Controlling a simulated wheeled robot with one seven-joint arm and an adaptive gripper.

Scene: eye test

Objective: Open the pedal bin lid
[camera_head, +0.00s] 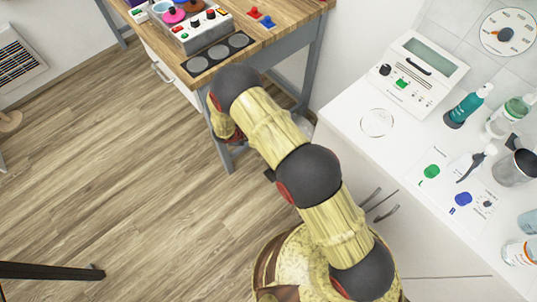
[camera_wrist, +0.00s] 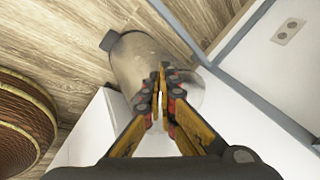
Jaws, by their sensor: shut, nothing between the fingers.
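The pedal bin is a grey metal cylinder (camera_wrist: 137,62) on the wood floor in the wrist view, with a dark pedal (camera_wrist: 109,41) sticking out at its upper left. In the head view my arm hides most of it; a small grey part (camera_head: 303,128) shows beside the arm. My gripper (camera_wrist: 163,70) is shut and empty. Its fingers overlap the middle of the bin in the wrist view; I cannot tell whether they touch it. They hide part of the bin, and I cannot make out the lid's state. The gripper is hidden in the head view.
A wooden table (camera_head: 282,40) with grey legs stands at the back. A white counter (camera_head: 345,112) with bottles and a device is on the right; its white side shows low in the wrist view. A wall socket (camera_wrist: 288,31) is at right. The floor at left is mostly clear.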

